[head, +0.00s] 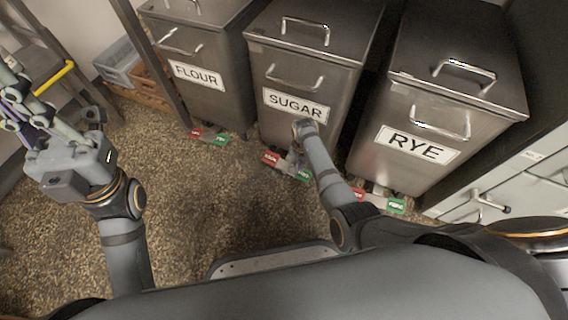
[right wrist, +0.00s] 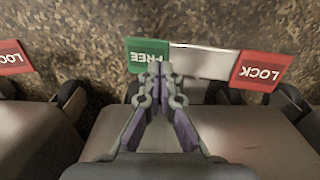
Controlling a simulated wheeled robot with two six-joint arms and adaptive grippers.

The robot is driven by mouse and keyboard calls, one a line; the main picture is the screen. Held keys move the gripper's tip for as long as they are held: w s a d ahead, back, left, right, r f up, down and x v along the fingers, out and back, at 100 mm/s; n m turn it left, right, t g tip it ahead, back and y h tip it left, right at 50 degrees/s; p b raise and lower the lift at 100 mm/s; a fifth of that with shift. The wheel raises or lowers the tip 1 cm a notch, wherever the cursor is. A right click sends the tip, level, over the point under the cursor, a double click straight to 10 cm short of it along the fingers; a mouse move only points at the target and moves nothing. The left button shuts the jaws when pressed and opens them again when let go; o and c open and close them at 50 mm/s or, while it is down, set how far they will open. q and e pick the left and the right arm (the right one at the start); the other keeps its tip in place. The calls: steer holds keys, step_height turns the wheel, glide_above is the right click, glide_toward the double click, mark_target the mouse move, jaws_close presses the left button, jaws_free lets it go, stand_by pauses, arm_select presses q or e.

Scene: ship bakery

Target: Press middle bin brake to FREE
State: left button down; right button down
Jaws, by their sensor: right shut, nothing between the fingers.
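The middle bin (head: 303,79) is a steel bin labelled SUGAR. At its foot is a brake pedal with a red LOCK end (head: 271,159) on the left and a green FREE end (head: 304,175) on the right. My right gripper (head: 293,160) is shut and empty, pointing down at this pedal. In the right wrist view its fingertips (right wrist: 158,68) overlap the lower edge of the green FREE plate (right wrist: 148,51); I cannot tell whether they touch. The red LOCK plate (right wrist: 262,71) is apart from them. My left gripper (head: 30,115) is raised at the far left, its fingertips unclear.
The FLOUR bin (head: 200,95) stands left and the RYE bin (head: 425,125) right, each with its own red and green pedal. Drawers (head: 510,190) stand at the right. The speckled floor (head: 190,200) in front is clear.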

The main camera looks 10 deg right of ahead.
step_height(320, 180, up, 5)
steer(key=p, duration=0.5)
stand_by(0.4)
